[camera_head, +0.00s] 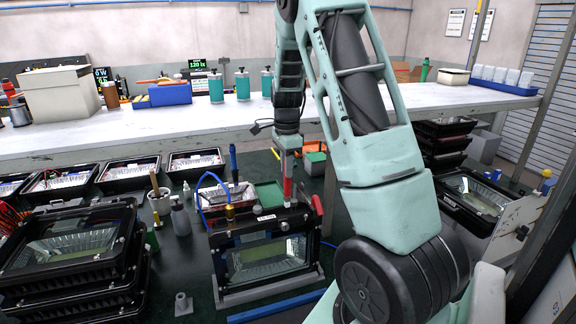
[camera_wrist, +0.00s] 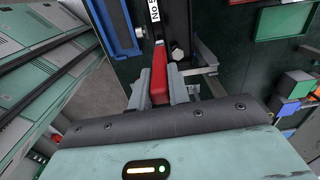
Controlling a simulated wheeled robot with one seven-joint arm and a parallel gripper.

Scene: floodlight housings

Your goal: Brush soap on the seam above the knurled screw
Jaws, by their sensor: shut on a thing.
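The floodlight housing (camera_head: 262,258) stands upright on the dark green bench, with its glass towards the camera. A white label (camera_head: 266,218) and small round knobs sit on its top bar; I cannot tell which is the knurled screw. A brass fitting (camera_head: 229,212) with a blue hose is at its upper left. A pot (camera_head: 160,203) with a wooden-handled brush (camera_head: 154,182) stands to the left. The red piece also shows in the head view (camera_head: 288,187).
A second red handle (camera_head: 317,204) stands at the housing's right end. Stacked housings (camera_head: 75,262) fill the left, and more (camera_head: 478,197) stand at right. A white shelf (camera_head: 150,122) crosses behind.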

